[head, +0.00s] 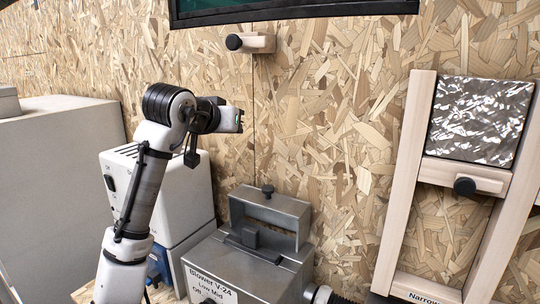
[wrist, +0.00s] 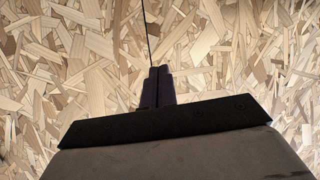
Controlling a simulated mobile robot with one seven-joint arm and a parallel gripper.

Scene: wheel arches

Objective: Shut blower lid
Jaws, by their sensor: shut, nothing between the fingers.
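The blower (head: 225,262) is a grey metal box at the bottom middle of the head view, with a label reading "Blower V-24". Its grey lid (head: 290,210) stands raised at the back of the box, with a dark knob (head: 268,190) on its top edge. My gripper (head: 240,120) is shut and empty, above and slightly left of the lid and well apart from it. In the wrist view my shut fingers (wrist: 157,85) point toward the chipboard wall. The blower and lid do not show there.
A white box (head: 185,190) stands behind my arm, beside the blower. A large grey cabinet (head: 60,170) is at left. A wooden frame (head: 400,190) with a crumpled silvery panel (head: 478,118) is at right. A wooden block with a black knob (head: 250,42) is on the wall above.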

